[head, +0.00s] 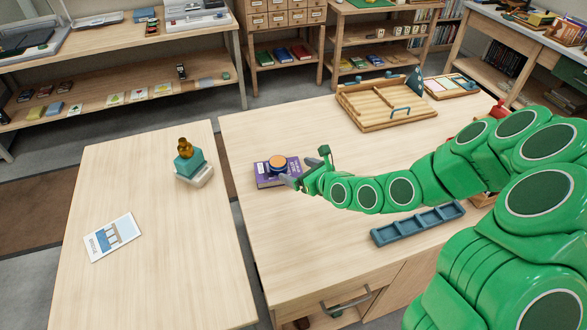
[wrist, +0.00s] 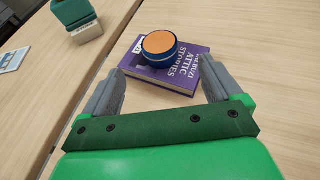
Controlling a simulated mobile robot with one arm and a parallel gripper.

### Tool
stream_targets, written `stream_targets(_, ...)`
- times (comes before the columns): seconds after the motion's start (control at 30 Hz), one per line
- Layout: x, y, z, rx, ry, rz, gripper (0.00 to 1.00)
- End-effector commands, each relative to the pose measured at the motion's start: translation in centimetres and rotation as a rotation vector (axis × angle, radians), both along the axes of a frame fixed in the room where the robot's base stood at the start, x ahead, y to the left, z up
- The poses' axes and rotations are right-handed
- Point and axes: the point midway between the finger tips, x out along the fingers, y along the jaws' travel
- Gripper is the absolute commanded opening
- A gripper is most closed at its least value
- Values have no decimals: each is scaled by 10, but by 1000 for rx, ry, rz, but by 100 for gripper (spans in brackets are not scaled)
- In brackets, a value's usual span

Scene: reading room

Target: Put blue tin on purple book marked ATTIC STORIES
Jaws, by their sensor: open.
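The purple book (wrist: 184,77) marked ATTIC STORIES lies flat near the left edge of the larger table; it also shows in the head view (head: 267,181). The blue tin (wrist: 160,60), with an orange top, rests on the book's cover, toward its upper left part in the wrist view. The tin also shows in the head view (head: 277,168). My gripper (wrist: 158,80) is open, with its two grey fingers apart on the near side of the tin. The fingers do not appear to touch the tin. In the head view my gripper (head: 292,180) is just right of the tin.
A teal block with an amber bottle (head: 184,148) stands on a white base on the left table (head: 150,255). A leaflet (head: 112,237) lies there. A blue divided tray (head: 418,223) and a wooden tray (head: 350,113) are on the larger table. A gap separates the tables.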

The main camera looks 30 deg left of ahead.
Motion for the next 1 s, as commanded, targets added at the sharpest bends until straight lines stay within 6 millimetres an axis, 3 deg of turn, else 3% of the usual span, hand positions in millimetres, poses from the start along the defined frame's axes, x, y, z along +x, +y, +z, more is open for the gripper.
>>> stream_targets(0.23,-5,-11,5,0,2,1,92)
stream_targets(0.63,-6,-12,11,4,-16,10,92)
stream_targets(0.77,-7,-9,42,27,-102,59,92)
stream_targets(1.0,-31,-9,131,81,-380,246,92)
